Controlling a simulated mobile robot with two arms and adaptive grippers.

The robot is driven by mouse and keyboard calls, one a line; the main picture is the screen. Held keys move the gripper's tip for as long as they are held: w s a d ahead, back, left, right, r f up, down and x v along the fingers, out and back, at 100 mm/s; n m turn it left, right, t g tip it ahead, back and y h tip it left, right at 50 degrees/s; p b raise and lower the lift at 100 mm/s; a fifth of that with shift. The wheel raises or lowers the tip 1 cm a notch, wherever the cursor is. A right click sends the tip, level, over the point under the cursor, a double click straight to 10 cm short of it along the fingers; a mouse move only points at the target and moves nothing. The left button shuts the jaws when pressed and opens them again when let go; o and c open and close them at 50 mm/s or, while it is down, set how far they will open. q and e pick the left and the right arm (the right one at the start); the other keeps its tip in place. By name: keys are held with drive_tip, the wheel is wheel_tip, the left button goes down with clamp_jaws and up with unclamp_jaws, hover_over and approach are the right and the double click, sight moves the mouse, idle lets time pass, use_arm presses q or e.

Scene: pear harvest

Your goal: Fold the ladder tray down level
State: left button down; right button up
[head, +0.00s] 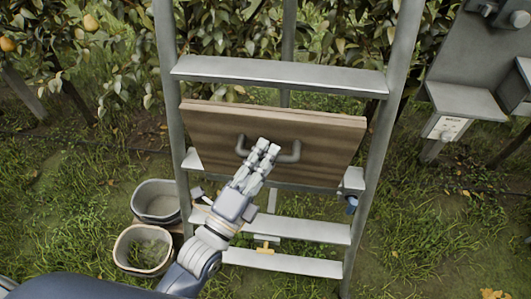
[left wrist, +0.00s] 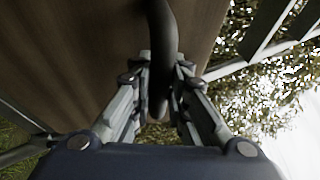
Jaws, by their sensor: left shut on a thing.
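The ladder tray (head: 310,122) is a brown wooden board between the rails of a grey metal ladder (head: 280,75). It is tilted, with its broad face and grey handle turned toward me. My left gripper (head: 264,150) is shut on the tray handle (head: 291,152) near its middle. In the left wrist view the dark handle (left wrist: 163,40) runs between the fingers of the left gripper (left wrist: 160,95), with the tray's wood (left wrist: 70,60) behind it. My right gripper is in neither view.
A grey metal stand (head: 465,100) is at the right. Pear foliage fills the back. Ladder steps (head: 280,230) lie below the tray.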

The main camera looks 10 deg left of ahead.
use_arm(q)
drive_tip(key=s+f+m+t+h+b, duration=0.3)
drive_tip(key=s+b, duration=0.5)
drive_tip(key=b, duration=0.5)
wheel_tip(320, 180, down, 3)
drive_tip(key=shift+r+m+h, duration=0.15)
drive_tip(key=shift+m+h, duration=0.45)
drive_tip(key=shift+h, duration=0.3)
